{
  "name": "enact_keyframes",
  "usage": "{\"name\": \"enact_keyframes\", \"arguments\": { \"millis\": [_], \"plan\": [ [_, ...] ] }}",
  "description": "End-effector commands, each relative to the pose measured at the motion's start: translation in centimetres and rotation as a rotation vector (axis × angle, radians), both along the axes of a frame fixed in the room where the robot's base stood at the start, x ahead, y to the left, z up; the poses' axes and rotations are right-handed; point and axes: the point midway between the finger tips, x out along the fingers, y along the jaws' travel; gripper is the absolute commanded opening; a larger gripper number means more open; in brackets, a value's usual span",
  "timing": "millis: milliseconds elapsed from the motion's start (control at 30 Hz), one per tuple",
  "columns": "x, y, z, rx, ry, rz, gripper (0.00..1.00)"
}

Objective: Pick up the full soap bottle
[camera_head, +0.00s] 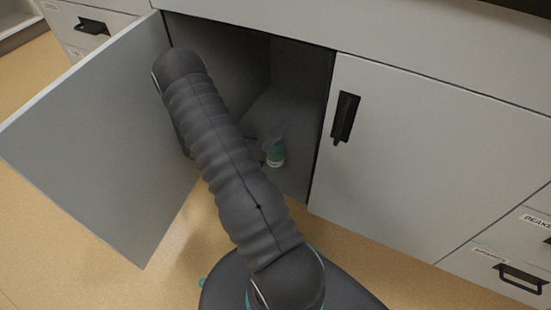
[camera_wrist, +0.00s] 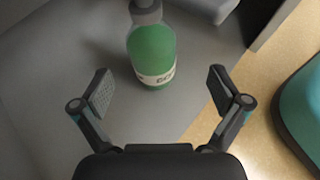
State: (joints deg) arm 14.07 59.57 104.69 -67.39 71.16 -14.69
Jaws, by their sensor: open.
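A green soap bottle (camera_head: 275,154) with a grey top stands on the floor of the open cabinet. In the wrist view the bottle (camera_wrist: 152,55) is upright with a pale label, partly turned away, and its top is cut off by the upper edge. My gripper (camera_wrist: 160,88) is open and empty, its two fingers spread. The bottle is ahead of the gap between the fingertips, roughly centred, and neither finger appears to touch it. In the head view my arm covers most of the gripper.
The left cabinet door (camera_head: 92,135) hangs wide open beside my arm. The right door (camera_head: 430,155) is shut and bounds the opening. The grey cabinet floor (camera_wrist: 60,60) around the bottle is largely clear. Labelled drawers (camera_head: 505,272) are at the lower right.

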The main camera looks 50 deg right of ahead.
Motion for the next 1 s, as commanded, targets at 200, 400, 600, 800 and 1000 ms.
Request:
{"name": "enact_keyframes", "arguments": {
  "millis": [200,400,600,800,1000],
  "plan": [
    [0.2,-1.5,-1.0,-0.015,0.034,0.042,0.98],
    [-0.6,-2.9,-1.6,-0.015,0.034,0.041,0.98],
    [-2.0,-5.4,-2.9,-0.015,0.033,0.041,0.98],
    [-2.7,-6.8,-3.4,-0.015,0.032,0.042,0.98],
    [-2.7,-6.8,-3.5,-0.015,0.032,0.042,0.98]
  ]
}}
